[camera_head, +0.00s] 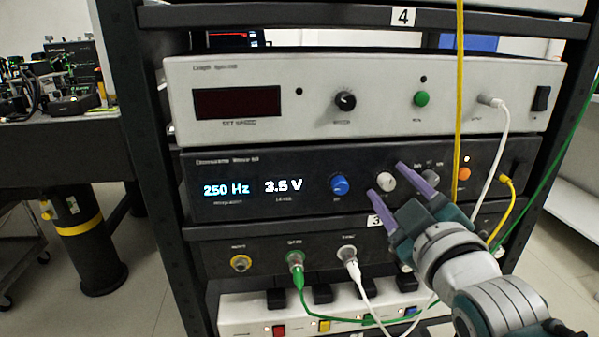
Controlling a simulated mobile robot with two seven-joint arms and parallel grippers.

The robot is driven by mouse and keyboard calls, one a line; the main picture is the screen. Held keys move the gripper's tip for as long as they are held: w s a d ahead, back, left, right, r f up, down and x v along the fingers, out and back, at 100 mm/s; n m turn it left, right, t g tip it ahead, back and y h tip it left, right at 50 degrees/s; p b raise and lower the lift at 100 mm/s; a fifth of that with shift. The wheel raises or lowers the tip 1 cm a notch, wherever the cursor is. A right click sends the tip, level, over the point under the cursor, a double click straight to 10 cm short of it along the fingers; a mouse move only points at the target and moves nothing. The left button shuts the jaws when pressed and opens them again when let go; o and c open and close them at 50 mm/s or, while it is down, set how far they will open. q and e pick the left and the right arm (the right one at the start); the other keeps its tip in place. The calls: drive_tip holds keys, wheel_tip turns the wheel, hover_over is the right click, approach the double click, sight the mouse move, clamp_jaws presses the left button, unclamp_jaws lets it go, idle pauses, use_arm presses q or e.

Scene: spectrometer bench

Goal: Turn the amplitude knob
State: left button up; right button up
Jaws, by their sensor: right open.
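The dark wave driver unit (300,205) sits in the rack, with its display reading 250 Hz and 3.5 V. Its front carries a blue knob (340,186), a white knob (386,181) and a grey knob (430,177). The small labels are too blurred to tell which is the amplitude knob. My right gripper (388,184) is open, its purple fingertips apart on either side of the white knob. Contact with the knob cannot be told. One finger partly covers the grey knob. My left gripper is not in view.
A light grey unit (300,140) with a green button (421,98) is above. A yellow cable (459,70), a white cable (497,150) and a green cable (565,140) hang near the right side. Below are a connector panel (215,260) and a power strip (240,312).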

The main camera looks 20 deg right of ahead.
drive_tip(key=shift+s, duration=0.15)
drive_tip(key=shift+a, duration=0.1)
drive_tip(key=shift+c, duration=0.6)
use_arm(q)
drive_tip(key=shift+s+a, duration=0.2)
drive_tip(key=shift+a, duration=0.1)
use_arm(e)
clamp_jaws()
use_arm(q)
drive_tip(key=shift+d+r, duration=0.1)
use_arm(e)
drive_tip(key=shift+m, duration=0.3)
